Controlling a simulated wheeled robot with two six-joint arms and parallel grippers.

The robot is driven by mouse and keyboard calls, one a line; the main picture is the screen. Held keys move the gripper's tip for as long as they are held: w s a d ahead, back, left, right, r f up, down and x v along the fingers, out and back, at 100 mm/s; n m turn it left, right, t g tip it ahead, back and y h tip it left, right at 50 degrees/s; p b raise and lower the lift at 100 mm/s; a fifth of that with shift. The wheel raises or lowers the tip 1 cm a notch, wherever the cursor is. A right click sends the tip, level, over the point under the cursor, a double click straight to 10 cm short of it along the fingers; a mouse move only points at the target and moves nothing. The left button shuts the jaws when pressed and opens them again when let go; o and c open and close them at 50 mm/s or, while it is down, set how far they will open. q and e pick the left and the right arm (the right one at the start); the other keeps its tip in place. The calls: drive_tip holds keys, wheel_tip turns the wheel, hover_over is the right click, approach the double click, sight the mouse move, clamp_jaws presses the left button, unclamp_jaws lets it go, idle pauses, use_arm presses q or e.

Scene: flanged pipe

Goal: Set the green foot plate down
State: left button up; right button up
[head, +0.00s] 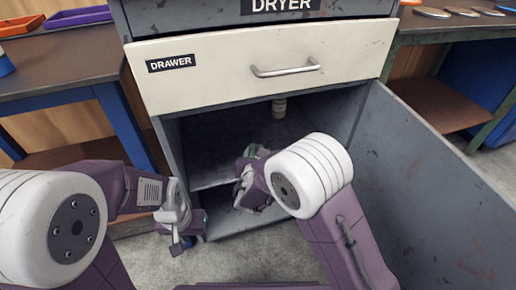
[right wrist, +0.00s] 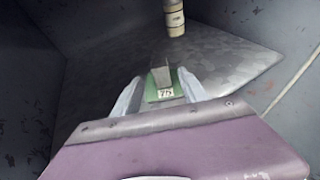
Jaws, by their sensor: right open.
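The green foot plate (right wrist: 152,96) shows in the right wrist view, with a grey upright block on it and a white numbered label on its near edge. It appears to be on the grey metal surface inside the cabinet. My right gripper (right wrist: 158,92) is open, one finger on either side of the plate; I cannot tell whether the fingers touch it. In the head view my right arm reaches into the cabinet and largely hides that gripper and the plate. My left gripper (head: 181,232) hangs empty-looking by the cabinet's left front edge; its jaw gap is unclear.
The closed drawer (head: 215,75) is above the opening. The open cabinet door (head: 425,185) stands at the right. Dark cabinet walls flank the opening.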

drive_tip(key=shift+s+r, duration=0.25)
drive_tip(key=shift+s, duration=0.45)
drive_tip(key=s+d+f+m+g+h, duration=0.25)
drive_tip(key=s+d+m+g, duration=0.2)
drive_tip(key=d+m, duration=0.4)
drive_tip(key=s+d+f+m+g+h, duration=0.1)
drive_tip(key=s+d+m+g+h, duration=0.3)
drive_tip(key=d, duration=0.7)
drive_tip(key=s+a+f+m+g+y, duration=0.1)
drive_tip(key=s+m+g+y, duration=0.1)
drive_tip(key=s+m+y, duration=0.2)
drive_tip(key=s+a+f+m+g+y, duration=0.1)
drive_tip(key=s+m+g+y, duration=0.1)
drive_tip(key=s+m, duration=0.9)
drive_tip(key=m+y, duration=0.1)
drive_tip(key=m, duration=0.7)
drive_tip(key=shift+s+f+y, duration=0.3)
drive_tip(key=shift+y, duration=0.05)
